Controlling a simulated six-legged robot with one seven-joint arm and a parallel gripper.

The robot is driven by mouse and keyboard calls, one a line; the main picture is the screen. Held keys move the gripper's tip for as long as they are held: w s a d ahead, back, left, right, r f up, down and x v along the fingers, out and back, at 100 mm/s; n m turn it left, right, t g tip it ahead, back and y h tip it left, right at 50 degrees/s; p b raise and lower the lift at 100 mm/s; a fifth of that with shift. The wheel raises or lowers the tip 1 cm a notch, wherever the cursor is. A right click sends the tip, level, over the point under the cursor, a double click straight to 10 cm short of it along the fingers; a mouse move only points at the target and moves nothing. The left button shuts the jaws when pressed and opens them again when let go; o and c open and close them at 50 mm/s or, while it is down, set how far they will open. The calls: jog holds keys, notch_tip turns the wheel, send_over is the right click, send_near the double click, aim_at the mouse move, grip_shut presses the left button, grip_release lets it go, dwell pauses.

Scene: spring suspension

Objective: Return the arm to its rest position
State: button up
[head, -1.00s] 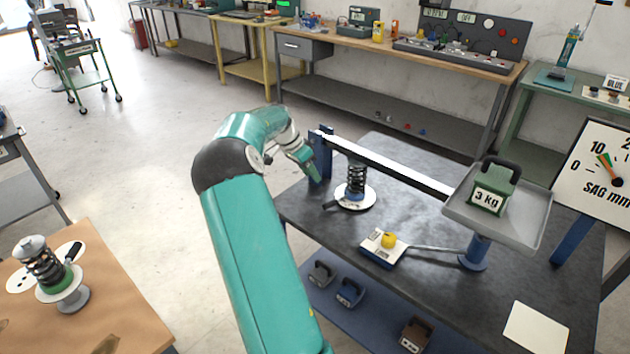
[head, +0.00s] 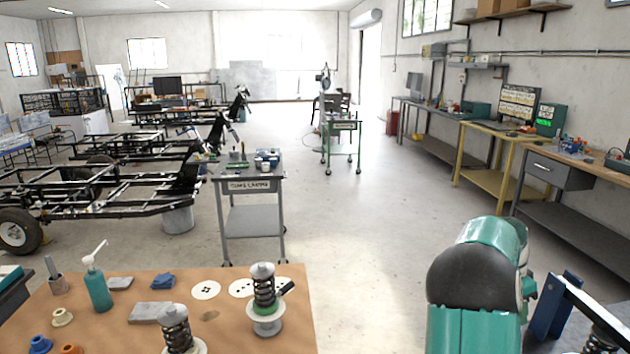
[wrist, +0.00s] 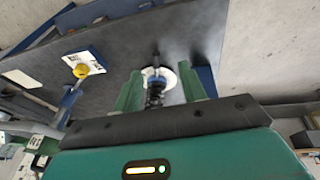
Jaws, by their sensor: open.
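My arm shows at the lower right of the head view, its teal links bent at a dark joint; the gripper itself is hidden there. In the wrist view my gripper (wrist: 165,92) is open, its two green fingers apart. Between and beyond the fingers I see a dark coil spring (wrist: 155,90) on a white round plate (wrist: 168,78) on the dark test bench (wrist: 120,45). I cannot tell the gap from fingers to spring, but nothing appears gripped.
The blue post (head: 552,308) of the test rig stands close to my arm's right. A wooden bench (head: 110,290) with springs on stands (head: 265,300) is at the lower left. A grey cart (head: 250,185) stands behind it. The floor (head: 370,240) between is clear.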

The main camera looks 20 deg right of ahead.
jog(key=a+r+n+t+y, duration=0.15)
jog(key=a+r+n, duration=0.4)
jog(key=a, duration=0.95)
jog(key=a+r+n+t+y, duration=0.1)
jog(key=a+r+n+t, duration=0.35)
jog(key=a, duration=0.95)
jog(key=s+a+n, duration=0.5)
jog(key=s+a, duration=0.2)
jog(key=a, duration=0.2)
jog(key=s+a+r+n+t, duration=0.1)
jog(key=s+a+n, duration=0.4)
jog(key=a, duration=0.5)
jog(key=shift+s+a+t, duration=0.3)
jog(key=shift+s, duration=0.65)
